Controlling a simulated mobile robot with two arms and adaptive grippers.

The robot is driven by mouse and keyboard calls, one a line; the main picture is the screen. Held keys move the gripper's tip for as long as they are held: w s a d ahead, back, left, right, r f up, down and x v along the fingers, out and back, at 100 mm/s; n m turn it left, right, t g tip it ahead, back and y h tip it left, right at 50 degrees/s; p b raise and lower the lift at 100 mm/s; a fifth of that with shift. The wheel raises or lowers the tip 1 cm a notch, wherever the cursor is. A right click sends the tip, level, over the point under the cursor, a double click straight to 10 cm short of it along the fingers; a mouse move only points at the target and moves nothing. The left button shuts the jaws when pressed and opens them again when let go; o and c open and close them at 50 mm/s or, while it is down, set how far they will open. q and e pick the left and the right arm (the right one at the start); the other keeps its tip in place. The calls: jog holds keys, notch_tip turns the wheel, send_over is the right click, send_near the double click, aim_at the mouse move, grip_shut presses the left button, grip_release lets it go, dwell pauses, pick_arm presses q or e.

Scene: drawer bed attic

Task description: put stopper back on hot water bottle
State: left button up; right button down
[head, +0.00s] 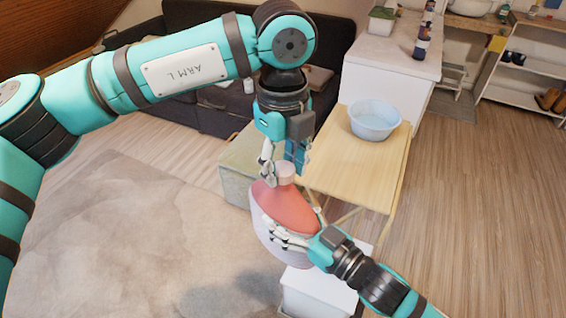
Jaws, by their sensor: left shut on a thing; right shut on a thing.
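The hot water bottle (283,204) has a red upper part and a pale pink lower body. It is held off the floor in the middle of the head view, with its neck end up. My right gripper (288,236) is shut on its lower right side. My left gripper (282,164) points down from above at the neck, shut on a small pale pink piece (286,173) that looks like the stopper. Its fingers partly hide this piece. I cannot tell whether the stopper is seated in the neck or just above it.
A light wooden table (345,180) holds a pale blue bowl (375,118) just right of the bottle. A white box (318,295) stands below. A white counter (388,52) and a dark sofa (215,110) are behind. Rug (120,235) lies open at left.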

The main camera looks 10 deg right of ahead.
pick_arm(q)
jog(key=m, duration=0.6)
grip_shut()
jog(key=m, duration=0.9)
jog(key=shift+m, duration=0.4)
jog(key=m, duration=0.4)
jog(key=shift+m, duration=0.3)
jog(key=m, duration=0.4)
jog(key=shift+m, duration=0.4)
jog(key=m, duration=0.4)
jog(key=shift+m, duration=0.4)
jog(key=m, duration=0.4)
jog(key=shift+m, duration=0.3)
jog(key=m, duration=0.6)
jog(key=shift+f, duration=0.1)
jog(key=o, duration=1.2)
grip_release()
